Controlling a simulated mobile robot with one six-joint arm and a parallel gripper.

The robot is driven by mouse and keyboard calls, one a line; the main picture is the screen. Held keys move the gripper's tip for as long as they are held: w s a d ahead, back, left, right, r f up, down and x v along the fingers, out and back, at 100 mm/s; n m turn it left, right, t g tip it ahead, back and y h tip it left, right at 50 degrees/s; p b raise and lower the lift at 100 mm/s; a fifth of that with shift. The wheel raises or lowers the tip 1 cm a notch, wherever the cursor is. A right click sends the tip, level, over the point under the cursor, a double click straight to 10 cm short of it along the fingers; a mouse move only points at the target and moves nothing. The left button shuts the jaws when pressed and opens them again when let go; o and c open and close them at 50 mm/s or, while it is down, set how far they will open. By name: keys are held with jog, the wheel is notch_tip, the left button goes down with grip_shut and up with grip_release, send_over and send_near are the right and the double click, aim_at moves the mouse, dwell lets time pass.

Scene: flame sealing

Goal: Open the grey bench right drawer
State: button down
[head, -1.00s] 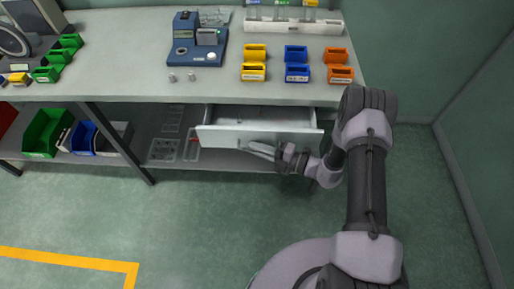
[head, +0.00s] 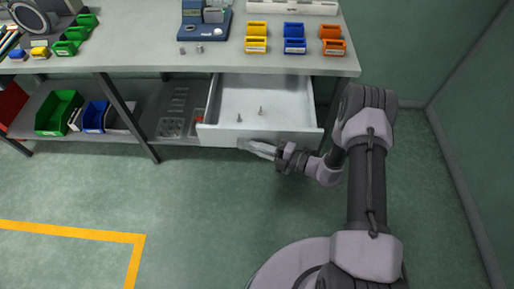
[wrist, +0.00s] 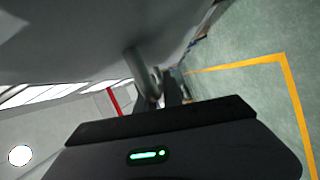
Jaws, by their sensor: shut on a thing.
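The grey bench (head: 150,61) has its right drawer (head: 225,132) pulled well out under the bench top. The drawer is pale grey inside, and two small screw-like items (head: 260,110) stand on its floor. My gripper (head: 246,145) is at the drawer's front panel, shut on the drawer handle, which my fingers mostly hide in the head view. In the wrist view, a blurred bar-like handle (wrist: 138,68) runs to my fingers (wrist: 165,90), close against the drawer front.
Yellow, blue and orange bins (head: 294,46) and a blue device (head: 205,27) stand on the bench top. Green and blue bins (head: 58,113) sit on the lower shelf at left. The floor in front is clear, with a yellow line (head: 70,231).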

jog(key=c, duration=1.5)
grip_release()
jog(key=p+v, duration=0.3)
jog(key=v, duration=1.4)
jog(key=shift+d, duration=0.2)
